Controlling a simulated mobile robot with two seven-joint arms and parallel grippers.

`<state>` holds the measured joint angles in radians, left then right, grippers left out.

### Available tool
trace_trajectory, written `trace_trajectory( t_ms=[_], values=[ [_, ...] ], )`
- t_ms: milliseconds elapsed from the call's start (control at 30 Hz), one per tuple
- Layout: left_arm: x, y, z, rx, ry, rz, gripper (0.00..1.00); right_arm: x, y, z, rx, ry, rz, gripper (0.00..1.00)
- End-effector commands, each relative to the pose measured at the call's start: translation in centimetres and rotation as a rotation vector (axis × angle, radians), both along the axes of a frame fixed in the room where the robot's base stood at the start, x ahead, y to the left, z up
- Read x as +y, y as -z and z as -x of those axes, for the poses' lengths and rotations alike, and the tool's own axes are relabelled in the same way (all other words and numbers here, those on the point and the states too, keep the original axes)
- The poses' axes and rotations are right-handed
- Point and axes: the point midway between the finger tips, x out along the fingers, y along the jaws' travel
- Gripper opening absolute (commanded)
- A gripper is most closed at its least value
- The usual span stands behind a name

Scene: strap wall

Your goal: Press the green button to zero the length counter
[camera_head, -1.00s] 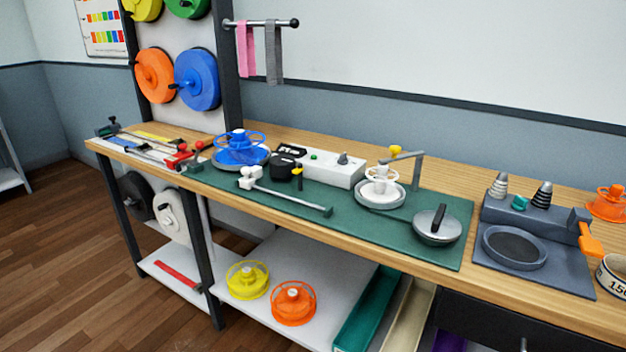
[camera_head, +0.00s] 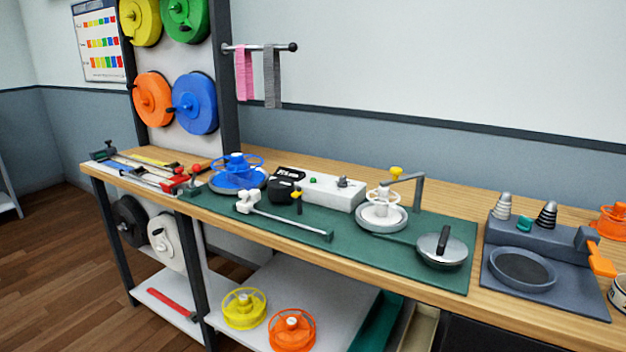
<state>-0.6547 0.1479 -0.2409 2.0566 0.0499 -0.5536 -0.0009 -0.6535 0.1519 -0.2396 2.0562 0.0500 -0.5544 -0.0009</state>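The green button (camera_head: 313,181) is a small round dot on top of a long white box (camera_head: 335,192) at the back of the green mat. A black display with light digits (camera_head: 291,173) sits at the box's left end; the digits are too small to read. A dark grey knob (camera_head: 343,182) stands on the box to the right of the button. A black rounded unit with a yellow lever (camera_head: 284,191) stands in front of the box's left end. Nothing covers the button. Neither of my grippers is in view.
A blue reel (camera_head: 237,172) stands left of the box. A white reel on a round base (camera_head: 381,215) and a grey bracket arm (camera_head: 408,183) stand to its right. A white-ended rail (camera_head: 285,215) lies along the front of the green mat (camera_head: 345,236). A silver round pan (camera_head: 442,249) sits further right.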

Motion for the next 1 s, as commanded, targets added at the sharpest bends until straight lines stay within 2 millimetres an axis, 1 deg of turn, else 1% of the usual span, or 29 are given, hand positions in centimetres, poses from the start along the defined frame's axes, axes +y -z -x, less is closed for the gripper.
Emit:
trace_trajectory(
  t_ms=[33,200,300,1000],
  values=[
    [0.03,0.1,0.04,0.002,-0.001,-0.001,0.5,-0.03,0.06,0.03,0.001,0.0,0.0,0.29],
    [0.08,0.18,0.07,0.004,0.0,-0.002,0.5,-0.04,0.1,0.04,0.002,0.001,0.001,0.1],
    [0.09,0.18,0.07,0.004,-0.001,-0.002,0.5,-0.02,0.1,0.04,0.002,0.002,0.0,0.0],
    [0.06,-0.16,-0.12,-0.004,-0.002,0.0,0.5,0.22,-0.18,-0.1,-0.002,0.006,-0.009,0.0]
  ],
)
